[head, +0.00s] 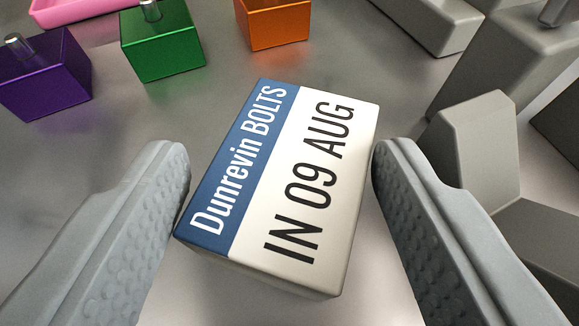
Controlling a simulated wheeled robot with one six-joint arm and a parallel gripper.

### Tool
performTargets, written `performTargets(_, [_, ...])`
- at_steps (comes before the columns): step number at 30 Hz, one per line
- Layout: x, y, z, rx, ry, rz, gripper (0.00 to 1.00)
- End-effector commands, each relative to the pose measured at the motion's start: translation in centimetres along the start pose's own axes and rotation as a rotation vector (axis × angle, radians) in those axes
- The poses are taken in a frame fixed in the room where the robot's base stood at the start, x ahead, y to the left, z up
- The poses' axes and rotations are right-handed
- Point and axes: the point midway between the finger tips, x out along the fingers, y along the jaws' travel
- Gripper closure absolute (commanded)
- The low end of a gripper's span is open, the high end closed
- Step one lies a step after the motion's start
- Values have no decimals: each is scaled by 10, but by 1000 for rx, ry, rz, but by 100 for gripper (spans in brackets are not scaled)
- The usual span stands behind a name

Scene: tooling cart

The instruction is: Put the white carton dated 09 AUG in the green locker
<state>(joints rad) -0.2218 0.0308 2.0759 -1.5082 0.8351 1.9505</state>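The white carton (290,185) has a blue band reading "Dunrevin BOLTS" and black print "IN 09 AUG". It lies on the grey surface with its printed face up, turned slightly in the picture. My gripper (279,158) is open, with one grey finger on either side of the carton. The left finger appears very near the carton's lower left edge, and the right finger is near its right edge; I cannot tell whether either touches. A green box (163,47) with a metal knob on top stands beyond the carton at the upper left. I cannot see inside it.
A purple box (45,80) with a metal knob stands left of the green one, and an orange box (277,24) stands right of it. A pink tray-like thing (75,10) is at the top left edge. Grey blocks (475,150) crowd the right side. The surface left of the carton is clear.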

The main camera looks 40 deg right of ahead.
Motion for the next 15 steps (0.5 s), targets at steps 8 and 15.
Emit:
performTargets(8, [0,0,0,0,0,0,90])
performTargets(15, [-1,0,-1,1,0,0,96])
